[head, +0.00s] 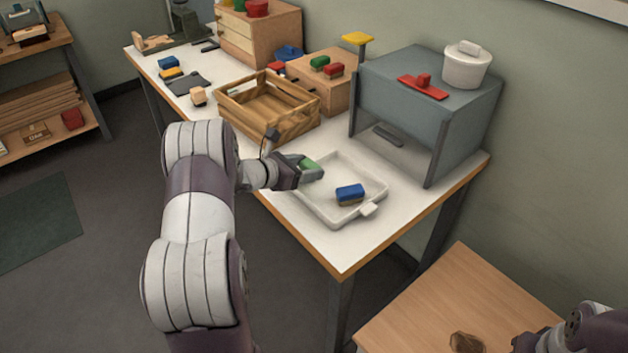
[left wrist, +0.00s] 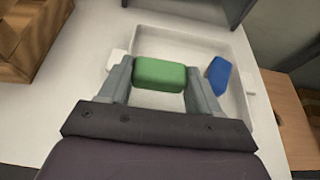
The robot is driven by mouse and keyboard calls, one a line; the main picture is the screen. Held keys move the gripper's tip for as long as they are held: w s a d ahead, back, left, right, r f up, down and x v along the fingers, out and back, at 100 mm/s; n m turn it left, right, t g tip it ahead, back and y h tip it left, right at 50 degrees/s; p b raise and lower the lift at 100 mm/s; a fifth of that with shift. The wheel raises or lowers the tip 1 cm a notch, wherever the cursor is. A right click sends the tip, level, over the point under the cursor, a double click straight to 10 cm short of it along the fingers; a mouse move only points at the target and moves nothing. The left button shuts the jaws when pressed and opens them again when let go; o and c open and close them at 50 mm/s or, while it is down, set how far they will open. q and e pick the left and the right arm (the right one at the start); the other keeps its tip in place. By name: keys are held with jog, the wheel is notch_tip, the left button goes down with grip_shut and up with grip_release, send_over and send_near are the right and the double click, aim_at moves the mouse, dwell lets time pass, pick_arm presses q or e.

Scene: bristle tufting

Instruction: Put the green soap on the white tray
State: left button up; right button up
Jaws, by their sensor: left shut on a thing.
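The green soap (head: 311,172) is held between the fingers of my left gripper (head: 298,172), over the left part of the white tray (head: 336,219). In the left wrist view the green soap (left wrist: 160,74) sits between the two fingers of the left gripper (left wrist: 160,82), with the tray (left wrist: 236,100) beneath and beyond it. I cannot tell whether the soap touches the tray floor. A blue block with a brown underside (head: 350,194) lies in the tray, right of the soap. My right gripper (head: 528,343) shows only in part at the lower right corner; its fingers are unclear.
A wooden crate (head: 268,108) stands left of the tray. A wooden side table (head: 460,300) is at the lower right.

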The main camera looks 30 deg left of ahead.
aim_at(310, 187)
pick_arm(q)
jog(key=f, duration=0.1)
jog(key=w+f, duration=0.1)
jog(key=f, duration=0.3)
jog(key=shift+w+d, duration=0.15)
jog(key=shift+d, duration=0.15)
jog(key=shift+f+b, duration=0.1)
jog(key=shift+b, duration=0.25)
jog(key=o, duration=1.1)
jog(key=shift+c, duration=0.2)
